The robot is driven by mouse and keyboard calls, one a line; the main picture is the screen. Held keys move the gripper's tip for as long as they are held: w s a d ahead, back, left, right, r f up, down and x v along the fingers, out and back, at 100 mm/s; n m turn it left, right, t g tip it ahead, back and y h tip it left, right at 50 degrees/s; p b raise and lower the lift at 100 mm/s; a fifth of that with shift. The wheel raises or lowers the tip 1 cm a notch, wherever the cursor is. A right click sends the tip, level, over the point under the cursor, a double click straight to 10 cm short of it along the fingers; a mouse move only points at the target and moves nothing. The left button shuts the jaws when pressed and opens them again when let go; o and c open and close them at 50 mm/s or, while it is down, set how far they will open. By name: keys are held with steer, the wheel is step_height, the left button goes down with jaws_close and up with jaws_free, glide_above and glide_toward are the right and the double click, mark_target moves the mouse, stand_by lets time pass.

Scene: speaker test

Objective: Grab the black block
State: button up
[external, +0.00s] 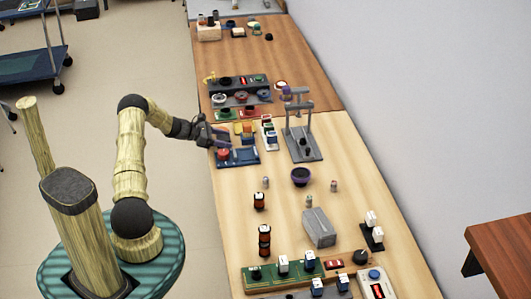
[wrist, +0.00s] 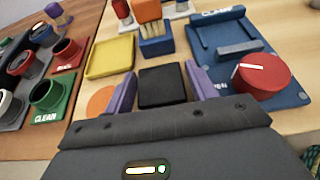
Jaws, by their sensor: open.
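The black block (wrist: 163,88) shows in the wrist view as a dark, flat-topped piece between the two purple fingers of my gripper (wrist: 160,80). My gripper is open, with one finger on each side of the block. I cannot tell whether the fingers touch it or how far down they reach. In the external view my gripper (external: 217,138) is over the left edge of the wooden table, beside a blue fixture. I cannot make out the black block in the external view.
A blue fixture (wrist: 212,62) with a red knob (wrist: 262,74) is close on the right. A yellow tray (wrist: 111,56) and a blue holder with an orange block (wrist: 149,10) lie beyond. Red and green cups stand left. A grey stand (external: 304,145) rises further right.

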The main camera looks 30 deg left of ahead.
mark_target(223, 137)
steer(key=c, duration=0.8)
steer(key=shift+r, duration=0.1)
step_height(223, 137, up, 10)
steer(key=shift+f, duration=0.1)
stand_by(0.5)
